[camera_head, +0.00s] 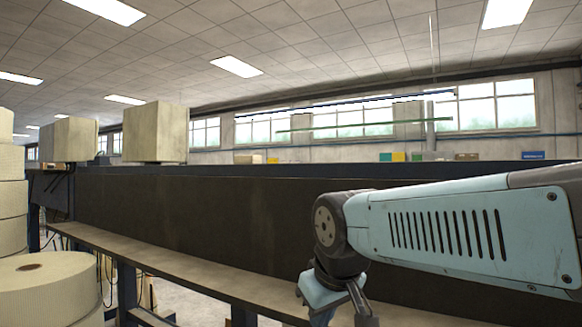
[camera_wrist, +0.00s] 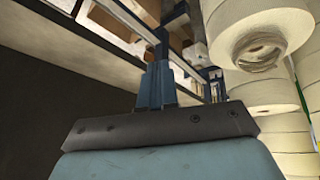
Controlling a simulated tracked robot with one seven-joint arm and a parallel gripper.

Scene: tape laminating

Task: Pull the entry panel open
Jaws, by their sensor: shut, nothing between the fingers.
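No part stands out clearly as the entry panel, and I cannot tell which surface it is. A long dark machine side (camera_head: 225,215) runs across the head view behind my arm. A dark flat surface (camera_wrist: 45,110) also fills the left of the wrist view. My gripper (camera_wrist: 158,68) shows in the wrist view with its two dark blue fingers together and nothing between them. No handle is visible near the fingers.
A narrow ledge (camera_head: 190,262) runs along the machine's foot. Large cream rolls (camera_head: 40,290) are stacked at the left; rolls (camera_wrist: 262,40) fill the wrist view's right side. Pale boxes (camera_head: 155,132) sit on the machine's top. Floor shows beneath the ledge.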

